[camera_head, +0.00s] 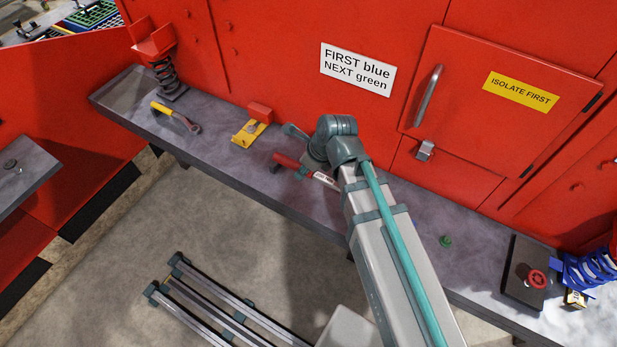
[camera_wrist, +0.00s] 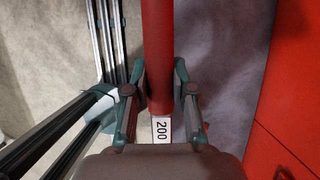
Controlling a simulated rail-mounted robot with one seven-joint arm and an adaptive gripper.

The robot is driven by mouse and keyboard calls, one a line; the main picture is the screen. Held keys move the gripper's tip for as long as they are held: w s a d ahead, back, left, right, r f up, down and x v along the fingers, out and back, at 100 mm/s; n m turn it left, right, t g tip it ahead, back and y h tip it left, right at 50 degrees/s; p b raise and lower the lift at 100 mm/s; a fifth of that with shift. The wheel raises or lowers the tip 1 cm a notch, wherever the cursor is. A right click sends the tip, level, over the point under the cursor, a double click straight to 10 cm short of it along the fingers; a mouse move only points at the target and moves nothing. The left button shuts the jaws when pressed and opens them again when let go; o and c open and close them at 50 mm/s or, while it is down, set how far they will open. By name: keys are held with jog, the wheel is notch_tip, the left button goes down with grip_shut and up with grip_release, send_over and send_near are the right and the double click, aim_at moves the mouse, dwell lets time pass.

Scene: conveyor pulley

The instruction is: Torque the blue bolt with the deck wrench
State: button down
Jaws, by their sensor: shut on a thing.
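My gripper (camera_wrist: 160,80) is shut on a red-handled tool (camera_wrist: 158,45) in the wrist view, with one finger on each side. A white label reading 200 (camera_wrist: 161,130) sits at the near end of the red part. In the head view the red tool (camera_head: 287,161) lies over the grey bench, partly behind my arm. A yellow-handled wrench (camera_head: 177,117) lies on the bench to the left. I cannot tell from its look which tool is the deck wrench. A green bolt-like piece (camera_head: 446,241) stands on the bench right of my arm. I cannot make out a blue bolt.
The grey bench (camera_head: 225,175) runs along a red wall. A yellow-and-red block (camera_head: 248,131) and a black spring stand (camera_head: 166,78) are left. A dark box with a red button (camera_head: 537,279) and a blue coil (camera_head: 592,268) are right. A white sign (camera_head: 357,69) reads "FIRST blue" on top.

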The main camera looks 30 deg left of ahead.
jog(key=shift+s+d+r, duration=1)
jog(key=shift+d+r, duration=0.1)
jog(key=shift+r, duration=0.15)
notch_tip(320, 180, down, 11)
jog(key=b, duration=1)
jog(key=shift+r, duration=0.2)
